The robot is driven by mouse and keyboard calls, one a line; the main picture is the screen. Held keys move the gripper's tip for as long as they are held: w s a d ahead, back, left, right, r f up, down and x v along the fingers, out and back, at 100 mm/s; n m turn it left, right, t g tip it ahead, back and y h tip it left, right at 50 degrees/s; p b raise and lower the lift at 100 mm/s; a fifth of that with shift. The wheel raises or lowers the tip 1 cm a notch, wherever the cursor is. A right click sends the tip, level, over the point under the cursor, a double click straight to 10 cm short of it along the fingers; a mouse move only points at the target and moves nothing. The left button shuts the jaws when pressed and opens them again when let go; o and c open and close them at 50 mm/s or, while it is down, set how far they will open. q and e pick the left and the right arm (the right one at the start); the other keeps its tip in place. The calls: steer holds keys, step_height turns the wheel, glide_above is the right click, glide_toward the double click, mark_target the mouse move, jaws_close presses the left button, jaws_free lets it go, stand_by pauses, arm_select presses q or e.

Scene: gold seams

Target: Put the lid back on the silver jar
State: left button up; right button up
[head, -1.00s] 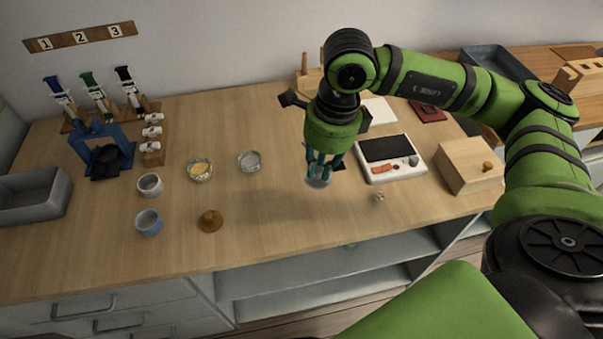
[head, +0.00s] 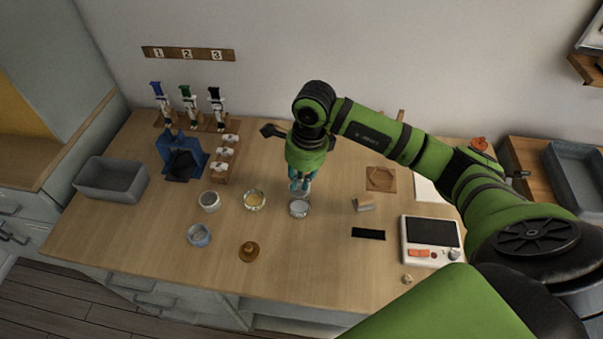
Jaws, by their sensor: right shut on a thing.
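The silver jar (head: 299,209) is a small round glass dish with pale grey contents. It stands on the wooden worktop near the middle of the head view. My right gripper (head: 300,188) points down directly over the jar's far side. It is shut on a small pale, clear piece that looks like the lid, mostly hidden between the teal fingertips. I cannot tell whether the lid touches the jar's rim. My left gripper is out of view.
A matching jar with yellow contents (head: 254,200) stands close left. A black strip (head: 368,234) and a white scale-like device (head: 432,254) lie right. The front worktop is mostly clear.

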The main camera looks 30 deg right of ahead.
mark_target(300, 189)
steer(key=shift+f+b, duration=0.35)
steer(key=shift+f, duration=0.45)
step_height(300, 189, down, 3)
steer(key=shift+f+b, duration=0.2)
steer(key=shift+b, duration=1.05)
steer(key=shift+f+b, duration=0.35)
steer(key=shift+b, duration=0.45)
steer(key=shift+f+b, duration=0.25)
steer(key=shift+b, duration=0.35)
stand_by(0.5)
